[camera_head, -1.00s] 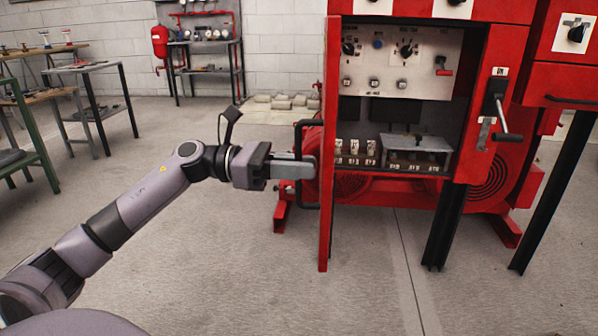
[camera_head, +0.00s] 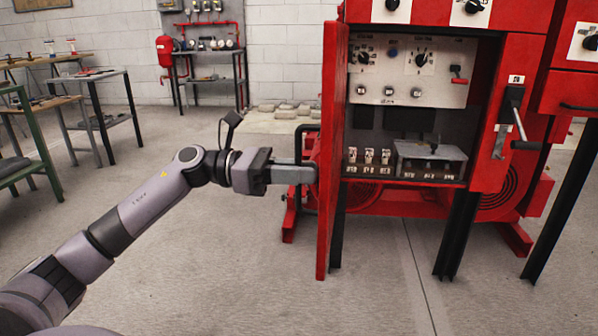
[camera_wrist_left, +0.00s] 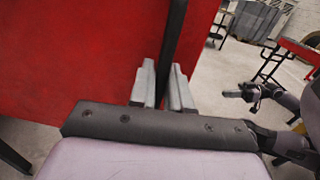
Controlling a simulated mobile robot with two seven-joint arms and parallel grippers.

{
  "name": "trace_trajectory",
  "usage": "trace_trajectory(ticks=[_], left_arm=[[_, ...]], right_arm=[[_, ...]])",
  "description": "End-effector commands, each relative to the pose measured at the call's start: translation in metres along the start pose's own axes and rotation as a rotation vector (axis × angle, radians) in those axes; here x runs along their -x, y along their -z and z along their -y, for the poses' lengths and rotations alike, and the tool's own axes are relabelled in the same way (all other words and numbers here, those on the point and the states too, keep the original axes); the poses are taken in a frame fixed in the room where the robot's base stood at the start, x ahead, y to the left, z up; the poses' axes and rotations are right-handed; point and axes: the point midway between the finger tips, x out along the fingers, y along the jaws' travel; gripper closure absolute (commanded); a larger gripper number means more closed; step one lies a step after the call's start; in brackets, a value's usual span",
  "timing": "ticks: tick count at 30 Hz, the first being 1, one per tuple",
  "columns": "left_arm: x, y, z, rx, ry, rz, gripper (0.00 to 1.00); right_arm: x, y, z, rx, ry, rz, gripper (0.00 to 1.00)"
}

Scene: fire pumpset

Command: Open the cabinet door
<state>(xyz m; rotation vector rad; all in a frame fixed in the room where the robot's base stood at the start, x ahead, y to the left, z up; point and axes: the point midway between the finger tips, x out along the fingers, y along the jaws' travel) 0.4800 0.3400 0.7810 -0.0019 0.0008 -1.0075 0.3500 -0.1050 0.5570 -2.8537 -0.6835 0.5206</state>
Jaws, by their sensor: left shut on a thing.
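The red cabinet door (camera_head: 334,150) stands open, swung out towards me and seen almost edge-on in the head view. Its black bar handle (camera_head: 298,140) is on the door's outer face. In the left wrist view the handle (camera_wrist_left: 174,40) is a dark upright bar in front of the red door face (camera_wrist_left: 80,60). My left gripper (camera_head: 312,174) is shut on this handle, with one finger on each side of the bar (camera_wrist_left: 163,80). My right gripper (camera_wrist_left: 236,93) shows small in the left wrist view, away from the door.
The open cabinet (camera_head: 410,110) shows knobs and switches inside. A lever (camera_head: 515,120) is on its right front. Black legs (camera_head: 458,235) and red pump parts are below. Workbenches (camera_head: 100,75) stand far left. The floor left of the door is clear.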

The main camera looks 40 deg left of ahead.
Motion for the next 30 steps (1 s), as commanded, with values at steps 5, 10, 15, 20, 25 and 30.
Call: trace_trajectory(ticks=[5,10,15,20,25,30], left_arm=[[0.000,0.002,0.001,0.002,0.004,-0.004,1.00],[0.000,0.001,0.001,0.001,0.002,-0.003,0.69],[0.000,0.001,0.000,0.001,0.001,-0.002,0.69],[0.010,0.001,0.000,0.002,-0.001,-0.002,0.69],[0.032,0.001,0.000,0.004,-0.001,-0.004,0.69],[0.054,0.001,0.000,0.004,0.000,-0.003,0.69]], right_arm=[[0.000,-0.001,0.000,0.000,-0.001,0.003,1.00],[-0.001,-0.002,0.000,0.000,-0.001,0.005,1.00],[-0.001,-0.002,0.000,-0.001,0.000,0.005,1.00],[0.000,-0.002,0.000,-0.002,0.001,0.007,1.00],[0.000,-0.002,0.001,-0.008,0.005,0.013,1.00],[-0.001,-0.005,0.002,-0.018,0.009,0.026,1.00]])
